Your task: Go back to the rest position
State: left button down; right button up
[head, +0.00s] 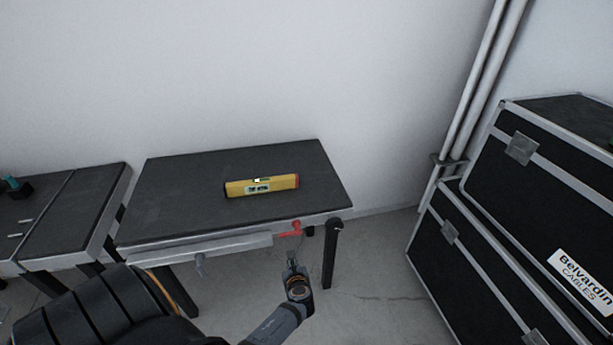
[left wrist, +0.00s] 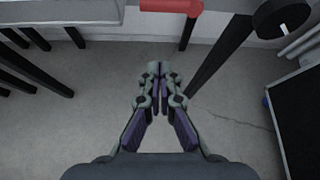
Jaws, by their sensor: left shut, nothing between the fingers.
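My left gripper (head: 291,262) is in front of the dark workbench (head: 190,172), below the level of its top and near its right front corner. It also shows in the left wrist view (left wrist: 160,78), where its fingers are shut with nothing between them and the grey floor lies beyond. My right gripper is in neither view.
A red clamp handle (head: 289,230) sticks out at the bench front, close to my gripper; it also shows in the left wrist view (left wrist: 171,5). Black bench legs (head: 329,255) stand nearby. Black flight cases (head: 470,262) stack at the right. Floor between bench and cases is clear.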

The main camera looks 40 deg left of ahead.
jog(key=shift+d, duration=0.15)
pick_arm(q)
jog(key=s+d+f+n+g+h, duration=0.25)
jog(key=s+f+n, duration=0.25)
jog(key=s+f, duration=0.35)
jog(key=s+d+f+n+g+h, duration=0.25)
jog(key=s+f+n, duration=0.35)
jog(key=f, duration=0.4)
jog(key=s+d+f+n+h, duration=0.1)
jog(key=s+f+n, duration=0.2)
jog(key=s, duration=0.4)
jog(key=s+d+f+n+g+h, duration=0.1)
jog(key=s+f+n, duration=0.2)
jog(key=s+n, duration=0.3)
jog(key=s+d+f+n+g+h, duration=0.1)
jog(key=s+f+n, duration=0.1)
jog(key=s+n, duration=0.3)
jog(key=s, duration=0.3)
jog(key=shift+s+d+f, duration=0.25)
jog(key=shift+d+f, duration=0.05)
jog(key=shift+f, duration=0.1)
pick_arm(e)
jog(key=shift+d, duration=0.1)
